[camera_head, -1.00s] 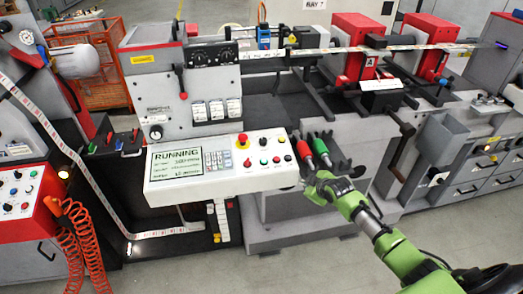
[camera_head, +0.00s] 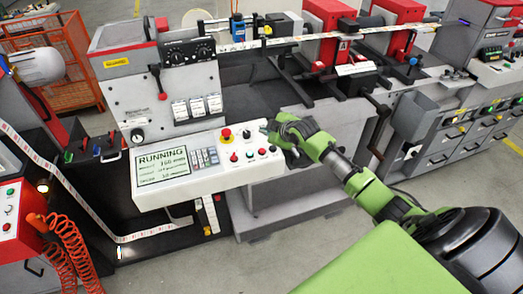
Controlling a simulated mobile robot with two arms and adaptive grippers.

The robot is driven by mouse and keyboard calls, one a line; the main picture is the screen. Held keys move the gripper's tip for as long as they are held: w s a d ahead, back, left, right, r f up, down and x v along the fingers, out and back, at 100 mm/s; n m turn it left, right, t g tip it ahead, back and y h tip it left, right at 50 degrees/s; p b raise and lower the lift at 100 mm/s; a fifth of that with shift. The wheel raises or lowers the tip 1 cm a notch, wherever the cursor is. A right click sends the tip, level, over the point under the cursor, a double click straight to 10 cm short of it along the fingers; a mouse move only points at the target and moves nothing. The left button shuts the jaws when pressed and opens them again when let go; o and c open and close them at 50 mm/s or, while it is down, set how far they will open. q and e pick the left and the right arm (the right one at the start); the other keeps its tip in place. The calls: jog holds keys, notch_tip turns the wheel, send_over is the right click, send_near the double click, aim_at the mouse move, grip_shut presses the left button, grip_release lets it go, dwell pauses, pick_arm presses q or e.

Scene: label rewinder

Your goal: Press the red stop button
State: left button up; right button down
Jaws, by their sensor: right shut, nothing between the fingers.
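The slanted white control panel (camera_head: 190,190) sits at the front of the machine, and its screen (camera_head: 162,167) reads RUNNING. A red mushroom button (camera_head: 226,134) on a yellow base stands at the panel's top edge. A smaller red button (camera_head: 234,157) sits just below it, among several small buttons. I cannot tell from a label which one is the stop button. My right gripper (camera_head: 269,130) is green and dark and is shut and empty. It is over the panel's right end, to the right of both red buttons and apart from them. My left gripper is not in view.
A keypad (camera_head: 204,157) lies between the screen and the buttons. The grey machine housing (camera_head: 160,90) with a red-knobbed lever (camera_head: 162,96) rises behind the panel. Orange coiled hoses (camera_head: 66,245) hang at the left. Open floor lies in front.

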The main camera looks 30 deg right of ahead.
jog(key=b, duration=0.8)
send_over(263, 153)
jog(key=f, duration=0.7)
jog(key=shift+s+f, duration=0.15)
jog(key=shift+s, duration=0.1)
jog(key=shift+w+f, duration=0.2)
jog(key=shift+f, duration=0.5)
jog(key=shift+f+b, duration=0.1)
jog(key=shift+b, duration=0.2)
jog(key=shift+f, duration=0.3)
jog(key=shift+f+b, duration=0.45)
jog(key=shift+f, duration=0.1)
jog(key=shift+r, duration=0.15)
dwell(0.4)
jog(key=shift+s+r+p, duration=0.1)
jog(key=shift+r+p, duration=0.65)
jog(key=shift+p, duration=0.2)
